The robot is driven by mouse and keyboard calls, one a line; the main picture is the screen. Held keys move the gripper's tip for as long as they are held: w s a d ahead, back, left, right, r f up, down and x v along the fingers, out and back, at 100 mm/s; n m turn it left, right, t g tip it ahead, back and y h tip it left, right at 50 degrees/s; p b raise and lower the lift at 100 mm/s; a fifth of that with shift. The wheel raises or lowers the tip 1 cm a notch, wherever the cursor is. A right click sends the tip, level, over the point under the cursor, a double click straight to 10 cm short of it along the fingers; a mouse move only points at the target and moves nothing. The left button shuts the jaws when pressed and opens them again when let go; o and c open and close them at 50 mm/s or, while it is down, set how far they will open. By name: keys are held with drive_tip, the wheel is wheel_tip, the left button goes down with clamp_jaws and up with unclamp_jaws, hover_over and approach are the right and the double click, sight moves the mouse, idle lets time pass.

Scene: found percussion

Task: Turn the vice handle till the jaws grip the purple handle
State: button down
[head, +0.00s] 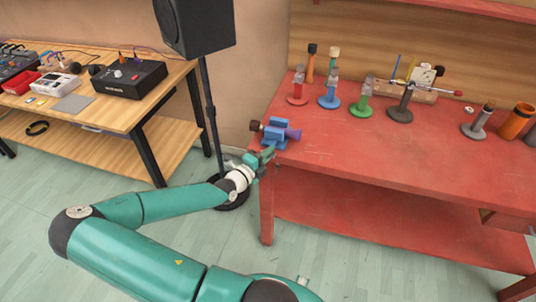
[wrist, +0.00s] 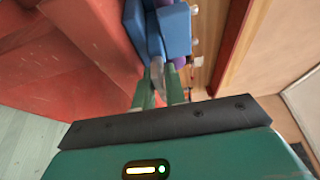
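The blue vice (head: 276,136) stands on the red bench at its left front corner. It also shows at the top of the wrist view (wrist: 172,32). The purple handle (head: 293,134) sticks out on the vice's right side; a bit of purple (wrist: 180,62) shows behind my fingers in the wrist view. My gripper (head: 266,154) is at the bench edge, just in front of the vice. In the wrist view its two green fingers (wrist: 160,78) are a narrow gap apart, with a slim grey piece between their tips, perhaps the vice handle. Whether they press on it I cannot tell.
Several coloured stands, among them a red (head: 297,95), a blue (head: 329,98) and a green one (head: 362,106), stand farther back on the red bench (head: 400,165). A speaker (head: 195,22) on a pole stands left of the bench. A wooden table (head: 150,108) with electronics is at left.

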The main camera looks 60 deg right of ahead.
drive_tip(key=shift+y, duration=0.3)
drive_tip(key=m+y, duration=0.1)
drive_tip(key=m, duration=0.1)
drive_tip(key=m+t, duration=0.1)
drive_tip(key=m, duration=0.2)
drive_tip(key=shift+s+m+y, duration=0.1)
drive_tip(key=shift+m+y, duration=0.2)
drive_tip(key=shift+y, duration=0.1)
drive_tip(key=m+t+y, duration=0.1)
drive_tip(key=m+t, duration=0.1)
drive_tip(key=m, duration=0.2)
drive_tip(key=shift+t, duration=0.4)
drive_tip(key=shift+f, duration=0.1)
drive_tip(key=shift+a, duration=0.1)
idle(0.9)
drive_tip(key=c, duration=1.7)
unclamp_jaws()
